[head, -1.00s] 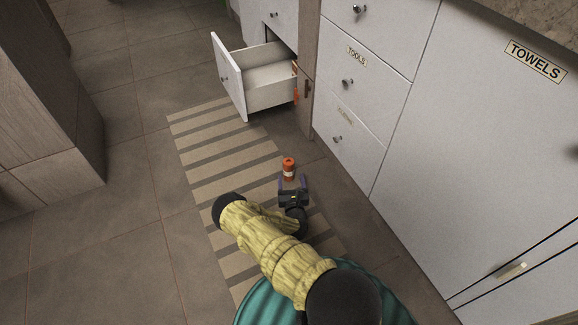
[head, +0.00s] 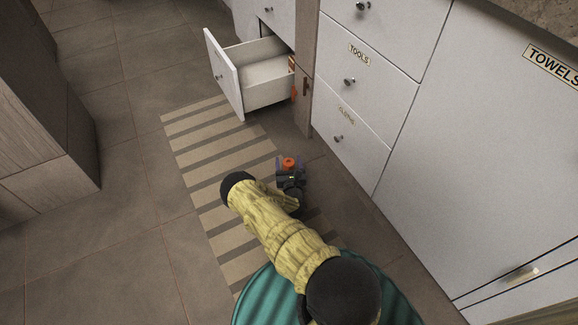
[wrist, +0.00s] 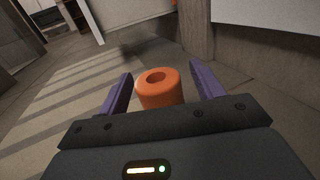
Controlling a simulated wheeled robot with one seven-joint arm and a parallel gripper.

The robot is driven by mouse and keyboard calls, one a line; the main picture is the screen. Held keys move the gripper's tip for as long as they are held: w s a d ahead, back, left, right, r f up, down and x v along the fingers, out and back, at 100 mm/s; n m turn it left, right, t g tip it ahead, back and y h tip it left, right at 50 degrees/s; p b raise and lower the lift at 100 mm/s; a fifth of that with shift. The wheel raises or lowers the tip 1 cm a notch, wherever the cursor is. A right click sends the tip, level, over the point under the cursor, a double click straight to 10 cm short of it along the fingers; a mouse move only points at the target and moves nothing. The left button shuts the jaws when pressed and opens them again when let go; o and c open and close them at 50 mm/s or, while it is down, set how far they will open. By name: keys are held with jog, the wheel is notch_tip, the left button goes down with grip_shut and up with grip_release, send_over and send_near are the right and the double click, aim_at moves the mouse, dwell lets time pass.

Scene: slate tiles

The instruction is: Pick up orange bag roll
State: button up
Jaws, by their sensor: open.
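In the wrist view gaps show between the roll and both fingers of my gripper (wrist: 160,88).
An open, empty-looking white drawer (head: 262,88) juts out beyond the roll. White cabinet fronts (head: 365,95) stand to the right. A wooden block (head: 45,150) is at the left.

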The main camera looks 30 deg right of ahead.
jog(key=shift+w+d+f, duration=0.1)
jog(key=shift+w+d, duration=0.05)
jog(key=shift+w, duration=0.55)
jog(key=shift+s, duration=0.1)
jog(key=shift+c, duration=0.2)
jog(key=c, duration=0.4)
jog(key=shift+s+d, duration=0.1)
jog(key=shift+d, duration=0.1)
jog(key=c, duration=0.7)
jog(key=shift+a, duration=0.15)
